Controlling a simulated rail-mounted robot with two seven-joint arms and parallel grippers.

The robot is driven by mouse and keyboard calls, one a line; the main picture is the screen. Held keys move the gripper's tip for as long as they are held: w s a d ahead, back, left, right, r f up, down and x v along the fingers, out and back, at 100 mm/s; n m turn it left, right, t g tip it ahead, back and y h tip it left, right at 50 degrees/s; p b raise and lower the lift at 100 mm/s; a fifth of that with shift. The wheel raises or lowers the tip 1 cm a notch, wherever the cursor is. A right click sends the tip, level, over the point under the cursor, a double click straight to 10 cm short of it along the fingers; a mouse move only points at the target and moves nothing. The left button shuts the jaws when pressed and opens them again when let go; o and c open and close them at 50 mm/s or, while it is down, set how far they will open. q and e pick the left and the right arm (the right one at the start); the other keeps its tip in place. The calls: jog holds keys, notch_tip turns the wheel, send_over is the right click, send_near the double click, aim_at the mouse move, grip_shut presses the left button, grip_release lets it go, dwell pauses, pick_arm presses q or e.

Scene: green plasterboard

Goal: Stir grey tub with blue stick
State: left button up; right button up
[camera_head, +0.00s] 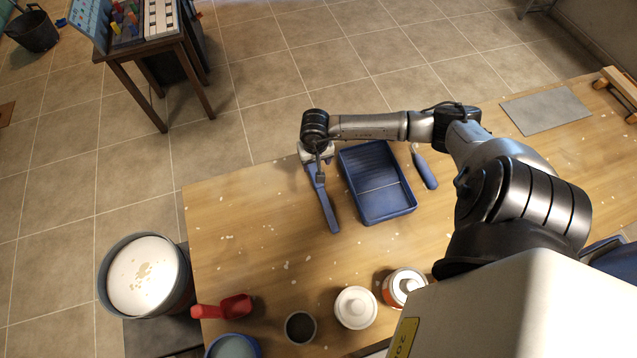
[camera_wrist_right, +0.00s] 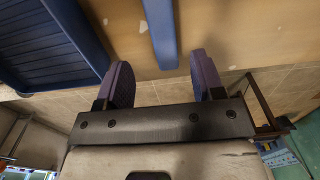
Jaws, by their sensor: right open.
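The blue stick (camera_head: 328,212) lies on the wooden table, left of the blue paint tray. Its far end is partly hidden under my right gripper (camera_head: 317,166). In the right wrist view the right gripper (camera_wrist_right: 161,60) is open, and the end of the blue stick (camera_wrist_right: 160,30) shows ahead of the gap between its fingers, not gripped. The grey tub (camera_head: 108,286), with pale, whitish contents and tan flecks, stands left of the table on a dark support. My left gripper is not in view.
The blue paint tray (camera_head: 365,160) lies close beside the right gripper, with a blue-handled tool (camera_head: 424,168) beyond it. A red scoop (camera_head: 222,307), a dark cup (camera_head: 300,327), a white-lidded jar (camera_head: 356,307) and an orange-labelled can (camera_head: 403,286) line the near side. The table between is mostly clear.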

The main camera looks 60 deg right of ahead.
aim_at(314, 171)
jog(key=shift+w+f+p, duration=0.15)
jog(key=shift+f+p, duration=0.05)
jog(key=shift+f, duration=1.3)
jog(key=shift+w+f+p, duration=0.15)
jog(key=shift+f+p, duration=0.05)
jog(key=shift+f, duration=1.3)
grip_shut()
jog(key=shift+r, duration=0.1)
